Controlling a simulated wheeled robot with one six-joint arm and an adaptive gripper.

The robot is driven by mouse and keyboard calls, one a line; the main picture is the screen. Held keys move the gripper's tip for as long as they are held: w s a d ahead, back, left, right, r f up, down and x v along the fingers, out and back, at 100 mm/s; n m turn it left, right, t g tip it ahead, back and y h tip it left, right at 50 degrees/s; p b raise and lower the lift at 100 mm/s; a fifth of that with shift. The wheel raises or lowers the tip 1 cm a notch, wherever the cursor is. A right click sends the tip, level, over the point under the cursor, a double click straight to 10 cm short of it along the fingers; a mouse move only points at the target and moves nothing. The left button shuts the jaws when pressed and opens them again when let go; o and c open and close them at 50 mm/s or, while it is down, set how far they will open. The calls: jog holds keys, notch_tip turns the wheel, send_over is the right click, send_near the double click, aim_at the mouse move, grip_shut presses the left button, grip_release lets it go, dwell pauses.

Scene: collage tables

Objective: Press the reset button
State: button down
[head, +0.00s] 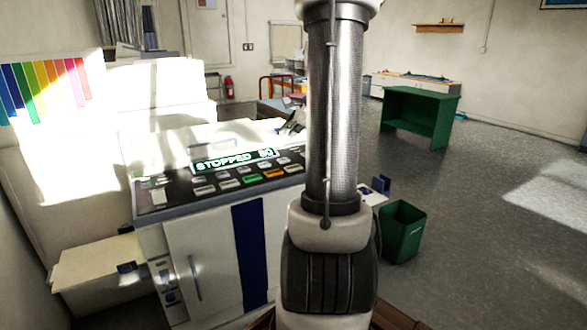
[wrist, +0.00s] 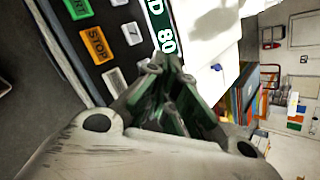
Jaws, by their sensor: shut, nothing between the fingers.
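The machine's control panel (head: 171,192) is dark, with several grey keys, a green key (head: 252,179) and an orange key (head: 274,173). I cannot read a reset label on any key. The display (head: 235,160) above the keys reads "STOPPED 80". In the wrist view the orange key (wrist: 97,46) reads "STOP", and part of the green key (wrist: 77,8) shows beside it. My gripper (wrist: 168,68) is shut and empty, its tips near the display's "80" end. I cannot tell whether they touch the panel. In the head view my arm hides the gripper.
The panel tops a white machine (head: 194,240) with a blue stripe. A paper tray (head: 95,268) sticks out at its left. A green bin (head: 403,232) stands at its right, and a green table (head: 420,97) farther back. Open floor (head: 480,240) lies right.

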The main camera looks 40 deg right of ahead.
jog(key=shift+d, duration=0.25)
jog(key=shift+f, duration=0.15)
jog(key=shift+f, duration=4.35)
jog(key=shift+f, duration=0.4)
jog(key=shift+f, duration=0.35)
jog(key=shift+r, duration=0.8)
